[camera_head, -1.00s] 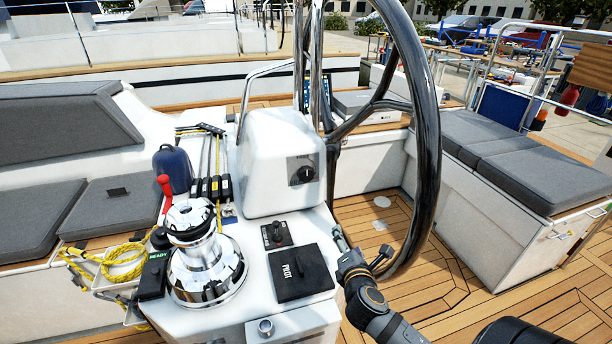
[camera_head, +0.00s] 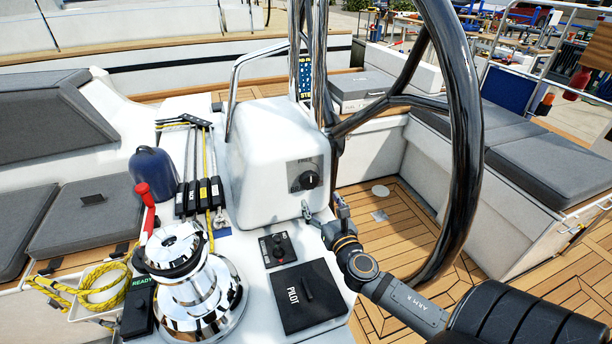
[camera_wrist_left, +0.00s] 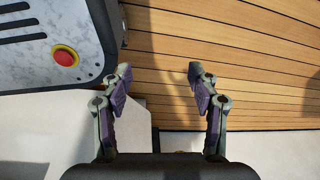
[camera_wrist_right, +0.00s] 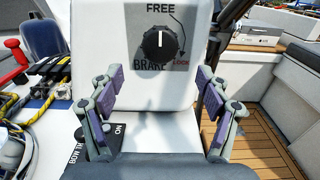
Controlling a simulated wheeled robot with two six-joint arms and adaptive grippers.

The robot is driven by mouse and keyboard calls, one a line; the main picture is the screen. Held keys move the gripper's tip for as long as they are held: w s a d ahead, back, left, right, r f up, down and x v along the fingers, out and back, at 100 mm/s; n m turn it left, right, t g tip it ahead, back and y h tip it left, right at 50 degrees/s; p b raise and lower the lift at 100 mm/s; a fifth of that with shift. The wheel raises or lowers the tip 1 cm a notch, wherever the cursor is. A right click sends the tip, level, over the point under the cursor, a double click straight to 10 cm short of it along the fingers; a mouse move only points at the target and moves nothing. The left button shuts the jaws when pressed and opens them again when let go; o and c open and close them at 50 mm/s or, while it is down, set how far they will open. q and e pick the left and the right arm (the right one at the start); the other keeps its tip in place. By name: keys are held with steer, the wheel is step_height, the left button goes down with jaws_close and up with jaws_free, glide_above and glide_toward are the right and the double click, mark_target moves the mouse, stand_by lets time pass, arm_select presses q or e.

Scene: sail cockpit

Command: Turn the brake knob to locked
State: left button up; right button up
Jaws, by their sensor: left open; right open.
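The brake knob (camera_head: 309,180) is a round black dial on the front of the white pedestal housing (camera_head: 262,165). In the right wrist view the knob (camera_wrist_right: 160,45) has its white mark pointing up towards FREE; a curved arrow runs down to a red LOCK at lower right. My right gripper (camera_head: 323,212) is open and empty, just below and in front of the knob, apart from it. In the right wrist view its fingers (camera_wrist_right: 158,88) stand wide to either side, below the knob's level. My left gripper (camera_wrist_left: 159,82) is open and empty over wooden decking.
The steering wheel (camera_head: 465,130) rises right of the housing, close to my right arm. A chrome winch (camera_head: 195,285), the PILOT panel (camera_head: 306,298) and a small switch panel (camera_head: 278,249) lie below left. Rope clutches (camera_head: 200,195) stand left of the housing.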

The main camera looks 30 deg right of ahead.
mark_target(311, 184)
steer(key=x, duration=0.2)
steer(key=p+x, duration=0.1)
steer(key=shift+w+d+r, duration=0.1)
steer(key=shift+w+r, duration=0.25)
steer(key=shift+w, duration=0.05)
steer(key=x, duration=0.6)
steer(key=shift+f+p, duration=0.25)
steer(key=shift+p, duration=0.05)
steer(key=c, duration=0.5)
arm_select(q)
steer(key=shift+s+a+r, duration=0.1)
steer(key=shift+s+r, duration=0.65)
steer(key=shift+s, duration=0.35)
arm_select(e)
steer(key=c, duration=0.7)
